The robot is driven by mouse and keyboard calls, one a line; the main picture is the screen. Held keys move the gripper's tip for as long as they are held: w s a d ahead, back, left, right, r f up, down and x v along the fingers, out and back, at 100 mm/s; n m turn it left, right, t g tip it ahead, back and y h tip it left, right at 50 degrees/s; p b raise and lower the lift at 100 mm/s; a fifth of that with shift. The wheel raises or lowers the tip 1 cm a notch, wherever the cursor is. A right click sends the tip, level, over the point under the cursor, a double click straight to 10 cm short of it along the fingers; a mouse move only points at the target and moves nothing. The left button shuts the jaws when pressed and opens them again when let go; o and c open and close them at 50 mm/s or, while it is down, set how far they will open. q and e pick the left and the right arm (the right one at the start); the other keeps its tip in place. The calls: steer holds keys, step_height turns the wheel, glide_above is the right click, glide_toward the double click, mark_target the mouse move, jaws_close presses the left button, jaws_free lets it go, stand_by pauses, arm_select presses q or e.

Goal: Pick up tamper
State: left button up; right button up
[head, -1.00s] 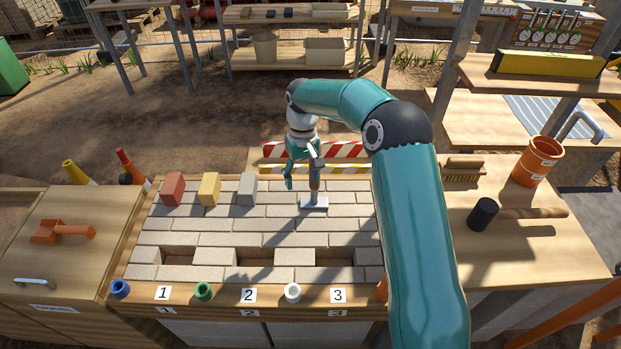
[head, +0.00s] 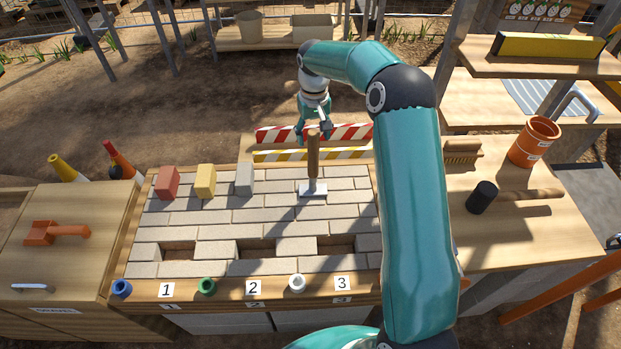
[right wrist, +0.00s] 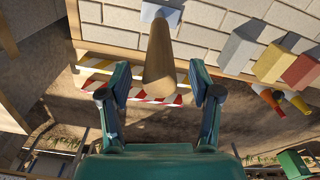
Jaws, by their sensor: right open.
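The tamper (head: 313,160) has a wooden handle and a flat grey metal foot. It stands upright on the pale brick paving near the back right of the bed. My right gripper (head: 313,132) is open over the top of its handle, with a finger to either side. In the right wrist view the tamper's handle (right wrist: 160,50) shows between the two spread fingers of my gripper (right wrist: 159,72), with a gap on each side. Its foot shows only partly at the top edge there. My left gripper is not in view.
Red (head: 167,183), yellow (head: 205,181) and grey (head: 244,180) blocks stand left of the tamper. Striped barrier boards (head: 310,155) run behind it. A black-headed mallet (head: 482,197) lies on the right bench. The bed's front has gaps beside number cards.

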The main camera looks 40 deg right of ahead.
mark_target(313, 147)
steer(key=shift+w+f+p, duration=0.1)
steer(key=shift+f+p, duration=0.75)
steer(key=shift+f, duration=2.05)
jaws_close()
steer(key=shift+w+d+r, duration=0.1)
steer(key=shift+r, duration=0.05)
